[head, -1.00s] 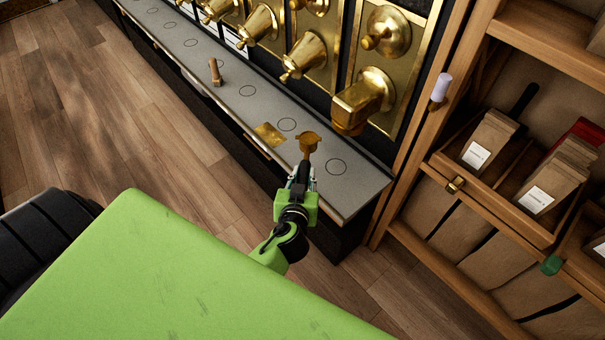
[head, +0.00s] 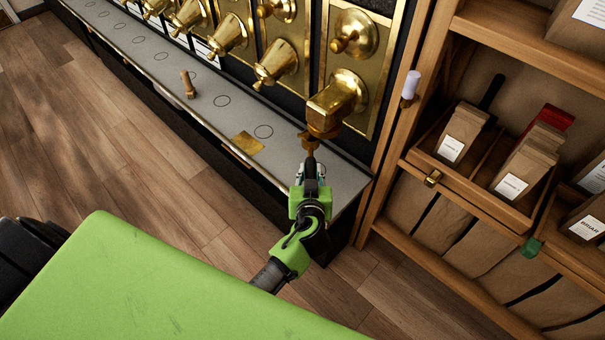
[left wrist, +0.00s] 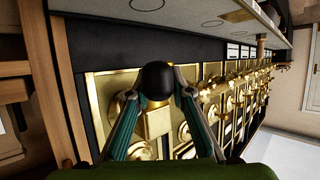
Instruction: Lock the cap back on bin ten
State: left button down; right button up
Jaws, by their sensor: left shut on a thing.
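My left gripper (head: 311,170) is shut on the brass cap (head: 309,142), just below the square brass spout (head: 327,108) of the rightmost bin (head: 352,35). The cap's upper part meets the spout's lower edge in the picture; I cannot tell whether they touch or how the cap is seated. In the left wrist view, a round black knob (left wrist: 158,78) sits between the fingertips of the left gripper (left wrist: 160,88), with the brass spout (left wrist: 157,122) behind it. The knob hides most of the cap there. No bin number is readable. My right gripper is out of view.
A grey counter (head: 203,103) with drawn circles runs below the bins. A brass square (head: 248,143) and a wooden-handled tool (head: 188,84) are on it. A wooden shelf (head: 440,178) with paper bags stands close on the right. Open floor lies on the left.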

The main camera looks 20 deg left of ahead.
pick_arm(q)
jog(key=shift+w+d+r, duration=0.4)
jog(key=shift+w+d, duration=0.3)
jog(key=shift+d, duration=0.1)
jog(key=shift+w+d+r, duration=0.4)
jog(key=shift+w+d, duration=0.25)
jog(key=shift+d, duration=0.1)
jog(key=shift+f, duration=0.1)
jog(key=shift+s+b, duration=0.1)
jog(key=shift+b, duration=0.3)
jog(key=shift+r+p, duration=0.85)
jog(key=shift+r, duration=0.35)
dwell(0.7)
jog(key=shift+s+a+r+m+t+h+p, duration=0.1)
jog(key=shift+s+a+m+t+h+p, duration=0.1)
jog(key=shift+a+m+h+p, duration=0.55)
jog(key=shift+s+a+m+t+h+p, duration=0.15)
jog(key=shift+a+m+h+p, duration=0.25)
jog(key=shift+p, duration=0.6)
jog(key=shift+a+m+h+p, duration=0.25)
jog(key=shift+a+h+p, duration=0.1)
jog(key=shift+h, duration=0.2)
